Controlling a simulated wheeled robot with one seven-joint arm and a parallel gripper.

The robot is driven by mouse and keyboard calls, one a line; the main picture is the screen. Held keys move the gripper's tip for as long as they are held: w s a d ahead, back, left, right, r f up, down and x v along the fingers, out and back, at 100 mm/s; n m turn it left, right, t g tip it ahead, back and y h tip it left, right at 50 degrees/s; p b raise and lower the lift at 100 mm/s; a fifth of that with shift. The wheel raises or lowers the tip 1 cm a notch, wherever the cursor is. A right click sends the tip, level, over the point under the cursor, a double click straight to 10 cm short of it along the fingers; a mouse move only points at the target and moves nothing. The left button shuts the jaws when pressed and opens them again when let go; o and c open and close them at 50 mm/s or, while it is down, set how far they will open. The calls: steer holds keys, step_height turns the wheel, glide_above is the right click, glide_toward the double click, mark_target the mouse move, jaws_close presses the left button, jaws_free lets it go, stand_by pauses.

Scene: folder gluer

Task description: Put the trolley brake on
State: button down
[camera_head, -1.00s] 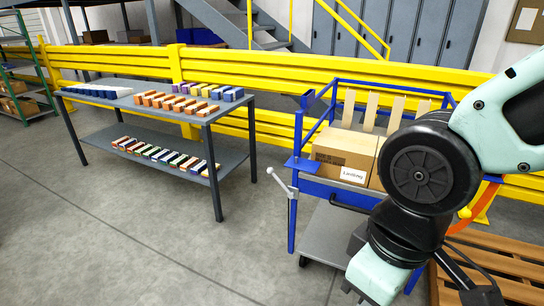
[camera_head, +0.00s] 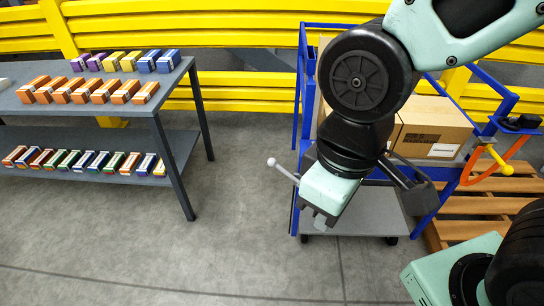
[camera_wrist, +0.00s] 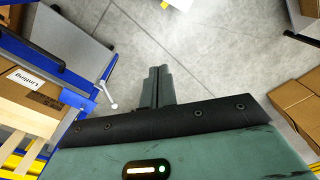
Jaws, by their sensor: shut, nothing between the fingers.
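The blue trolley (camera_head: 297,120) stands in the middle of the head view, partly hidden behind my arm; its frame also shows at the left of the wrist view (camera_wrist: 25,45). A pale grey lever with a ball knob (camera_head: 272,162) sticks out from its left front post, tilted up and left. I take it for the brake lever; its knob also shows in the wrist view (camera_wrist: 114,105). My gripper (camera_head: 319,222) is shut and empty, pointing down, right of and below the knob in the head view. In the wrist view the fingers (camera_wrist: 157,85) are apart from the lever.
Cartons (camera_head: 430,130) sit on the trolley above its grey lower deck (camera_head: 375,212). A grey two-level table (camera_head: 172,150) with rows of small boxes stands left. A wooden pallet (camera_head: 495,205) lies right, below an orange strap (camera_head: 480,170). Open floor lies between table and trolley.

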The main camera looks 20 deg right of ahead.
steer(key=shift+w+a, duration=0.15)
steer(key=shift+w, duration=0.05)
steer(key=shift+f, duration=0.1)
steer(key=w+f+m+t+y+b, duration=0.4)
steer(key=w+f+m+t+b, duration=0.65)
steer(key=w+f, duration=1.15)
steer(key=w+d+f+m+t+b, duration=0.4)
steer(key=w+d+f+m+b, duration=0.3)
steer(key=w+d+m+b, duration=0.1)
steer(key=w+d+b, duration=0.1)
steer(key=d+b, duration=0.1)
steer(key=shift+d+f+m+t+b, duration=0.15)
steer(key=shift+f+m+t+b, duration=0.15)
steer(key=shift+f+m+t, duration=0.05)
steer(key=shift+w, duration=0.1)
